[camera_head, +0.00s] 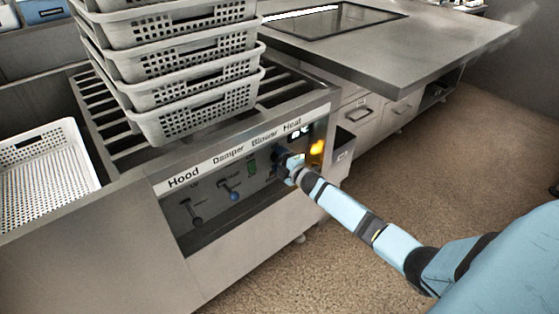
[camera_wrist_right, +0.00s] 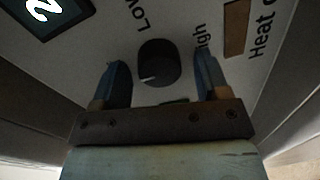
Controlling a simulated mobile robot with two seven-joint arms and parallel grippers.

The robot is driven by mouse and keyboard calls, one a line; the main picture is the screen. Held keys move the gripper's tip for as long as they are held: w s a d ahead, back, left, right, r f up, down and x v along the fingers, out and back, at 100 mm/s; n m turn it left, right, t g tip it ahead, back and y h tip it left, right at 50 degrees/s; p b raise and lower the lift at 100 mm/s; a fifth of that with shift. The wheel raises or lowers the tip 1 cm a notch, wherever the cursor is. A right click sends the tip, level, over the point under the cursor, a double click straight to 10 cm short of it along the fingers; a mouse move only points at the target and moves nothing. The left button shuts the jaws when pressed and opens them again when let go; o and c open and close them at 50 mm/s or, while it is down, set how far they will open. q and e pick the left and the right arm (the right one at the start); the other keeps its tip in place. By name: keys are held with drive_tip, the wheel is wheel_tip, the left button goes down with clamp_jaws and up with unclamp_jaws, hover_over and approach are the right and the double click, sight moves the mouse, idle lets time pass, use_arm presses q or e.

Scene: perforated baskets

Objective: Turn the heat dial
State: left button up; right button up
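The heat dial (camera_wrist_right: 158,63) is a round black knob with a white mark, set on a light panel between the words "Low" and "High" in the right wrist view. My right gripper (camera_wrist_right: 160,82) is open, with one blue finger on each side of the dial; gaps show between the fingers and the knob. In the head view my right gripper (camera_head: 283,163) is at the control panel (camera_head: 226,195), below the "Heat" label. There it hides the dial. My left gripper is in neither view.
The panel also carries a Hood lever (camera_head: 196,220), a Damper lever (camera_head: 234,195), a green Blower switch (camera_head: 252,168) and a lit yellow light (camera_head: 317,147). Stacked perforated baskets (camera_head: 195,102) stand above it on slats. Another white basket (camera_head: 45,160) is at left. Open floor lies at right.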

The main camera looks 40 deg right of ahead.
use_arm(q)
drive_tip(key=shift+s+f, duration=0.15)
use_arm(e)
drive_tip(key=shift+s, duration=0.1)
drive_tip(key=shift+s, duration=0.3)
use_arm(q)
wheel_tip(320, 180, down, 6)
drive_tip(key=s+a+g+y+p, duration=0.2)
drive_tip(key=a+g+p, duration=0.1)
use_arm(e)
drive_tip(key=s+d, duration=0.1)
drive_tip(key=s, duration=1.2)
drive_tip(key=shift+r, duration=0.4)
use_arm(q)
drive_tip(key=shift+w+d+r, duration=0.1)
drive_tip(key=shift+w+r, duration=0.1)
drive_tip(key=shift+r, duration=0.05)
